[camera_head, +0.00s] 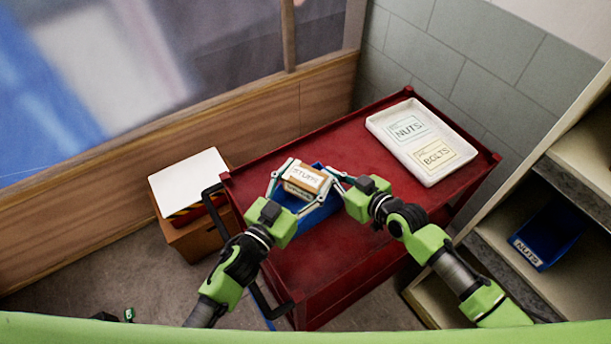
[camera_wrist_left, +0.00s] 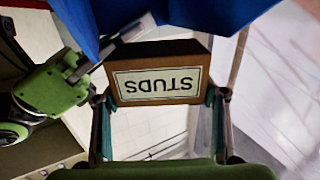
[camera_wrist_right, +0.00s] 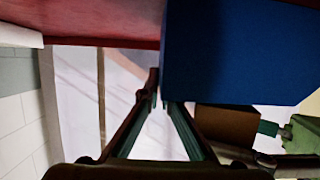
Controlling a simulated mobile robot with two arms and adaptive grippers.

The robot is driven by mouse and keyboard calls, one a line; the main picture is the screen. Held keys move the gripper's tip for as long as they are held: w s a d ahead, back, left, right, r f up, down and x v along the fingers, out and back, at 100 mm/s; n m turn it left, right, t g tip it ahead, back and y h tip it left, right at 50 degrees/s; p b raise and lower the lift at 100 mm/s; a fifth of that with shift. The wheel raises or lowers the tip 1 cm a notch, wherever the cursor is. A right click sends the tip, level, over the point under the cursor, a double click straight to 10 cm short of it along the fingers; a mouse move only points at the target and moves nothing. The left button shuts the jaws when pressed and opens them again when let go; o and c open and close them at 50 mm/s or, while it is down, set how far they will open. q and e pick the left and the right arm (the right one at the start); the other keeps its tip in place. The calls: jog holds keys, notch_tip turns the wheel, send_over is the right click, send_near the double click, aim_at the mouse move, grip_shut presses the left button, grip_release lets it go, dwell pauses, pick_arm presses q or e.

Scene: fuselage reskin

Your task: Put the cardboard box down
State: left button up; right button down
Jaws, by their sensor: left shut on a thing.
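The cardboard box (camera_head: 305,176), brown with a white label, is held over the blue bin (camera_head: 323,214) on the red cart. My left gripper (camera_head: 298,187) is shut on it, one finger on each side. In the left wrist view the box (camera_wrist_left: 158,72) shows its STUDS label upside down between the fingers, with blue bin material (camera_wrist_left: 220,14) close by. My right gripper (camera_head: 338,179) is at the bin's far right side. In the right wrist view its fingertips (camera_wrist_right: 158,88) are close together at the edge of the blue bin (camera_wrist_right: 235,55); whether they grip the wall is unclear.
The red cart top (camera_head: 345,140) has free room behind the bin. A white tray (camera_head: 467,153) with NUTS and BOLTS labels lies at its right. A brown box with a white top (camera_head: 188,180) stands left of the cart. Shelves at right hold a blue NUTS bin (camera_head: 548,234).

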pick_arm(q)
jog(key=shift+f, duration=0.1)
jog(key=shift+f, duration=0.15)
jog(key=o, duration=1.6)
jog(key=shift+f, duration=0.15)
jog(key=shift+o, duration=0.2)
jog(key=shift+r, duration=0.4)
jog(key=v, duration=1.2)
jog(key=shift+o, duration=0.4)
